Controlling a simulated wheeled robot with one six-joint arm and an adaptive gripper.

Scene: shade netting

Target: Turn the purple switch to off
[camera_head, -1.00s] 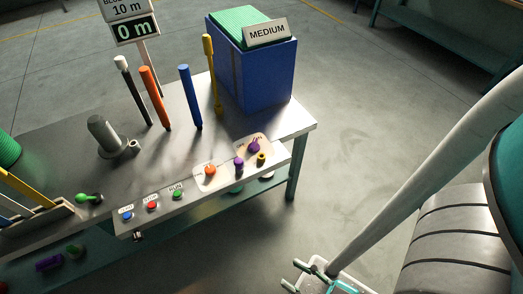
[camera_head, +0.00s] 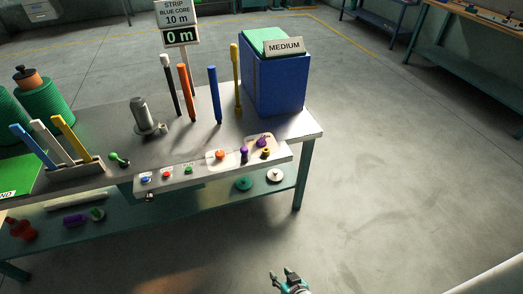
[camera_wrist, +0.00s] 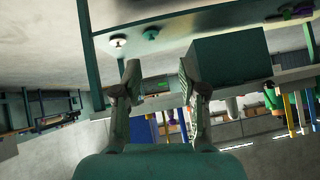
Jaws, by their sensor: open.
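A purple rotary switch (camera_head: 262,142) sits on a beige plate at the right end of the grey control panel (camera_head: 180,181) on the workbench's front edge. A smaller purple knob (camera_head: 244,153) stands to its left; their position marks are too small to read. My gripper (camera_head: 288,280) is open and empty, low over the floor at the bottom of the head view, well in front of the bench. In the wrist view its two fingers (camera_wrist: 158,75) are apart with nothing between them. The wrist view looks tilted or upside down, and I cannot make out the purple switch there.
The panel also carries an orange knob (camera_head: 220,154), blue, red and green buttons, and a small yellow knob (camera_head: 266,152). A blue box (camera_head: 275,88) labelled MEDIUM stands behind it. Several coloured rods stand on the bench (camera_head: 310,128). Floor to the right is clear.

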